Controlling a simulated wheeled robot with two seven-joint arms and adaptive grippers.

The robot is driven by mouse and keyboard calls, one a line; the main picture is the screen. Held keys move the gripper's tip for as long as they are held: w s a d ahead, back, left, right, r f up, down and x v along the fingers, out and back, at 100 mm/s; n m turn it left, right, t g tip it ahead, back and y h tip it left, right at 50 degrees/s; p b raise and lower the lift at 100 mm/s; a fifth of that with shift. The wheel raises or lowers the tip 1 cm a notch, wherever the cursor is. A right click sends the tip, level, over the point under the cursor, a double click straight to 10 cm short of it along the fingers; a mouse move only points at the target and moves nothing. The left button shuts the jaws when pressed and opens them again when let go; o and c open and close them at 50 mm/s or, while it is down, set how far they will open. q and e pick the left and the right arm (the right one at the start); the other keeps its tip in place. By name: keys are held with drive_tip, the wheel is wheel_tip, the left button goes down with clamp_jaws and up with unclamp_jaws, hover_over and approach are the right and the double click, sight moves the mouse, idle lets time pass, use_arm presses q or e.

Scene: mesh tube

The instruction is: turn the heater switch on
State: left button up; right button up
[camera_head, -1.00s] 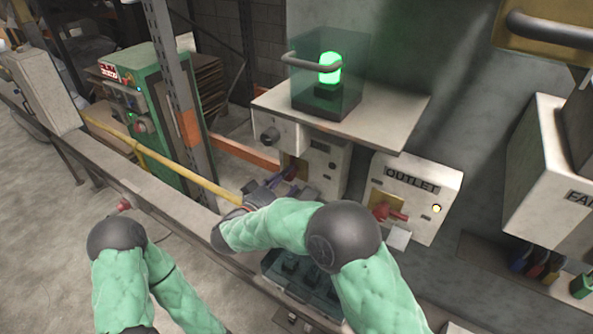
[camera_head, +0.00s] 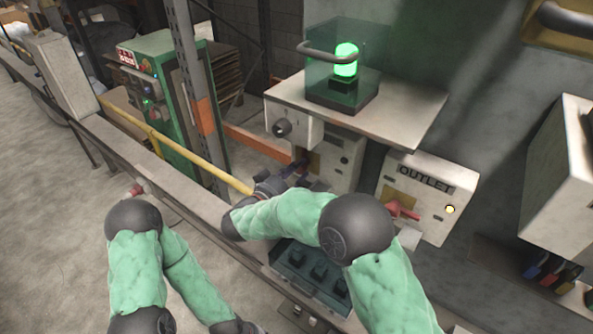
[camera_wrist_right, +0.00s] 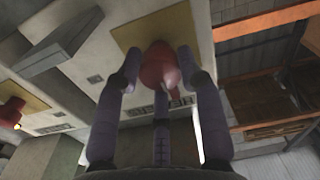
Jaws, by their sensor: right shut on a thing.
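The switch box (camera_head: 343,158) left of the OUTLET box carries a yellow plate and a red switch handle; its label cannot be read. My right gripper (camera_head: 299,171) reaches that box, largely hiding the handle in the head view. In the right wrist view the gripper (camera_wrist_right: 165,82) is shut on the red handle (camera_wrist_right: 158,66), with purple-grey fingers on both sides of it. The handle stands in front of the yellow plate (camera_wrist_right: 182,28). Which way the handle is set cannot be told. My left arm is at the lower left, its gripper out of view.
The OUTLET box (camera_head: 428,197) has its own red switch (camera_head: 402,211) and a lit yellowish lamp (camera_head: 450,209). A green lamp (camera_head: 346,60) glows in a clear case on a shelf (camera_head: 420,110) above. A yellow rail (camera_head: 190,163) runs along the left.

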drive_tip(key=shift+f, duration=0.15)
drive_tip(key=m+b, duration=0.3)
drive_tip(key=m, duration=0.1)
drive_tip(key=shift+f, duration=0.2)
drive_tip(key=m+b, duration=0.4)
drive_tip(key=shift+m, duration=0.4)
drive_tip(key=m+b, duration=0.8)
drive_tip(key=shift+a, duration=0.1)
drive_tip(key=shift+r+m, duration=0.15)
drive_tip(key=shift+m, duration=0.35)
drive_tip(key=shift+b, duration=0.3)
drive_tip(key=o, duration=1.2)
drive_tip(key=shift+w, duration=0.1)
drive_tip(key=shift+c, duration=0.2)
drive_tip(key=shift+r, duration=0.1)
